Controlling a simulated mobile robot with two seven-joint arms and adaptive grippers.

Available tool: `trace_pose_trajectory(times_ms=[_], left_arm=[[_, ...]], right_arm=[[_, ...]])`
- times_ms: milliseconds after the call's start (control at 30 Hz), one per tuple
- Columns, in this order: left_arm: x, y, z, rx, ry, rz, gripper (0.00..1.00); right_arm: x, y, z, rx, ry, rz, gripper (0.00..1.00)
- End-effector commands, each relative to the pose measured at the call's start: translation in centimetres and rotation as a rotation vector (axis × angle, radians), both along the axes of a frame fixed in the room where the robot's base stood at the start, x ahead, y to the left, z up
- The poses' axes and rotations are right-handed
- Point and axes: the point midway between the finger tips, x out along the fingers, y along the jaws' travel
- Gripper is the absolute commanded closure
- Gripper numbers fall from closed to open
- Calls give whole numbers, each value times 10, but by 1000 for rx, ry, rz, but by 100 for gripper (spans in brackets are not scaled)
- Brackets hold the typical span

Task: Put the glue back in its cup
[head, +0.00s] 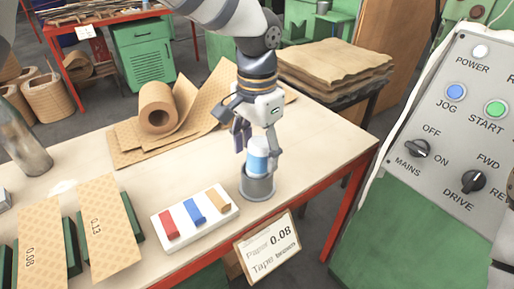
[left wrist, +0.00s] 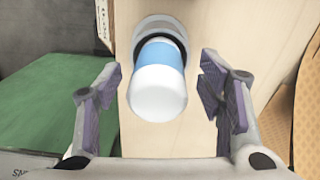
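The glue bottle (head: 258,158), white with a blue band, stands in a grey metal cup (head: 258,187) near the table's right edge. In the left wrist view the glue bottle (left wrist: 158,82) points toward the camera, with the cup's rim (left wrist: 160,22) around its far end. My left gripper (head: 257,145) is just above the cup, with its fingers on either side of the bottle. In the left wrist view the left gripper (left wrist: 160,86) is open, with a gap between each finger and the bottle. My right gripper is not in view.
A white tray (head: 192,238) with red, blue and tan blocks lies left of the cup. A paper roll (head: 157,112) and sheets lie behind. A sign (head: 268,247) hangs at the table's front edge. A control panel (head: 455,130) stands at the right.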

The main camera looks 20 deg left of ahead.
Motion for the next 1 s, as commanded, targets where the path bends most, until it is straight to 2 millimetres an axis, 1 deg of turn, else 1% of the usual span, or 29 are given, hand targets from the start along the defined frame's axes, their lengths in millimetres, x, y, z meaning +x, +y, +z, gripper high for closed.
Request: trace_pose_trajectory(times_ms=[167, 267, 367, 400, 500, 600, 700, 833, 1000], left_arm=[[0, 0, 0, 1, 1, 0, 38], [0, 0, 8, 1, -2, 1, 38], [1, 0, 31, -1, -5, 0, 38], [1, 0, 43, 0, -7, 1, 38], [1, 0, 71, 0, -6, 1, 38], [1, 0, 94, 0, -4, 0, 38], [0, 0, 110, 0, -2, 0, 38], [0, 0, 120, 1, -1, 0, 38], [0, 0, 120, 1, 1, -1, 38]], right_arm=[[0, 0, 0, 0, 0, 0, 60], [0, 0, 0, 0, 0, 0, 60], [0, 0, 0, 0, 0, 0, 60], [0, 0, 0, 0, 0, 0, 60], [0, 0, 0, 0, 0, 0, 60], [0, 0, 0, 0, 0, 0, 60], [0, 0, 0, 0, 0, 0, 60], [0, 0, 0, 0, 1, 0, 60], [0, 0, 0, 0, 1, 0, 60]])
